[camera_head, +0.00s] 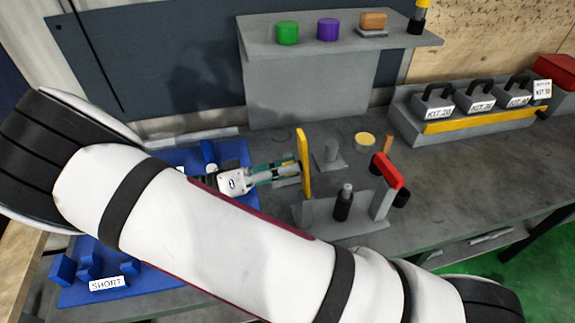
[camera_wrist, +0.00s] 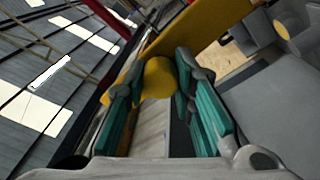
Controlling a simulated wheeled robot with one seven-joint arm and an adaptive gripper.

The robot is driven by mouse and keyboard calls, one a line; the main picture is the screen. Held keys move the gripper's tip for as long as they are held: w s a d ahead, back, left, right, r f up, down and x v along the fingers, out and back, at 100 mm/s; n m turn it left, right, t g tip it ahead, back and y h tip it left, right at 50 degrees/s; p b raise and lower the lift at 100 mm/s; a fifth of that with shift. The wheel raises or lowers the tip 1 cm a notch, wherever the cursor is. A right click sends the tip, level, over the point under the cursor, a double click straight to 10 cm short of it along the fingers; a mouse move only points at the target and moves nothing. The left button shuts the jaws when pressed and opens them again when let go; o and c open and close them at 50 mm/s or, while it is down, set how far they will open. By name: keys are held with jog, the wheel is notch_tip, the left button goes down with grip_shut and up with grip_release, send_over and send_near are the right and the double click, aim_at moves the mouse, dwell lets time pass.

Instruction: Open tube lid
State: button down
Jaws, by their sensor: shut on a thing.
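The yellow lid (camera_head: 304,163) stands upright as a narrow plate at the left end of a grey fixture (camera_head: 345,220) on the bench. In the wrist view the lid (camera_wrist: 205,27) runs diagonally behind a round yellow knob (camera_wrist: 160,78). My gripper (camera_head: 290,172) reaches it from the left, its green fingers nearly level. In the wrist view my gripper (camera_wrist: 161,84) has its two fingers on either side of the knob and is shut on it. The knob itself is hidden in the head view, and I cannot see a tube opening.
A black upright part (camera_head: 343,203) and a red-topped bracket (camera_head: 387,172) stand right of the lid. Blue trays (camera_head: 95,285) lie left, partly hidden by my arm. A shelf (camera_head: 340,35) overhangs the back.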

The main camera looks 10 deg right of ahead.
jog(key=shift+a+f+h, duration=0.2)
jog(key=shift+a+h, duration=0.1)
dwell(0.4)
jog(key=c, duration=1.3)
grip_release()
jog(key=shift+c, duration=0.2)
jog(key=a+f, duration=0.2)
jog(key=a, duration=1)
